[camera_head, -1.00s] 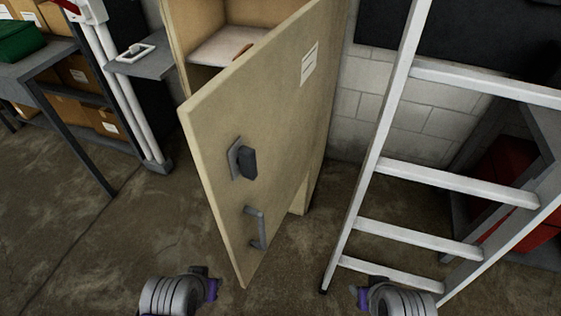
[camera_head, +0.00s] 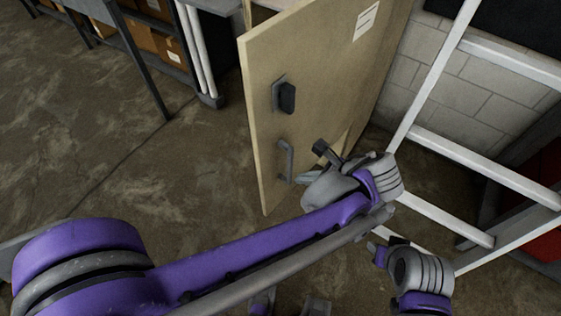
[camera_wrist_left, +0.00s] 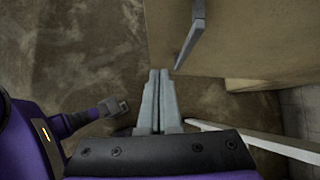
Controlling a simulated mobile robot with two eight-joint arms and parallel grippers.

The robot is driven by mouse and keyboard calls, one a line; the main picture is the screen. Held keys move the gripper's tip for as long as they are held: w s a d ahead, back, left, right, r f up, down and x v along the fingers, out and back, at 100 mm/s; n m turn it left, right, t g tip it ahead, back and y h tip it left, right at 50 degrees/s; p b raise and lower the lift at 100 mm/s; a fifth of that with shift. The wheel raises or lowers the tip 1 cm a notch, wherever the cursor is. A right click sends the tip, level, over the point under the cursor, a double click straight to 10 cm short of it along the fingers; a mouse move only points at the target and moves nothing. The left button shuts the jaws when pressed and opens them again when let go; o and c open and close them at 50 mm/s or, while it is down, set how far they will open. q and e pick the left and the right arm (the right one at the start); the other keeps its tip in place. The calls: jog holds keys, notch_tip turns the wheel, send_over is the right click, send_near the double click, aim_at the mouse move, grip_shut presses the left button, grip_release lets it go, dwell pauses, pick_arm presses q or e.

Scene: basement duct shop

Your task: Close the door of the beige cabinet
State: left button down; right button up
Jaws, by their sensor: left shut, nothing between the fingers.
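The beige cabinet's door (camera_head: 335,85) stands open and sticks out toward me. It has a grey pull handle (camera_head: 286,160), a dark latch block (camera_head: 285,97) and a white label. My left arm reaches across from the left. My left gripper (camera_head: 324,152) is shut and empty, just right of the handle in this view. In the left wrist view, the shut fingers (camera_wrist_left: 158,75) point toward the door's lower edge (camera_wrist_left: 235,72), and the handle (camera_wrist_left: 190,36) is just beyond them. I cannot tell whether they touch the door. My right gripper (camera_head: 378,254) is low, right of the door; its jaws are unclear.
A white ladder (camera_head: 455,160) stands close on the right, near my right gripper. A shelf with cardboard boxes (camera_head: 160,40) and white pipes (camera_head: 195,50) are at the back left. The floor (camera_head: 90,130) left of the door is clear.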

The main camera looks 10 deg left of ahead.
pick_arm(q)
jog(key=d+r+m, duration=0.1)
jog(key=d+m, duration=0.1)
jog(key=d, duration=0.1)
send_near(272, 165)
jog(key=shift+y, duration=0.4)
jog(key=f, duration=0.1)
jog(key=a+f, duration=0.1)
jog(key=f, duration=0.1)
jog(key=w+a+f, duration=0.1)
jog(key=f, duration=0.1)
jog(key=shift+w+a, duration=0.1)
jog(key=shift+a, duration=0.15)
jog(key=shift+w+a, duration=0.15)
jog(key=shift+a, duration=0.15)
jog(key=shift+a, duration=0.1)
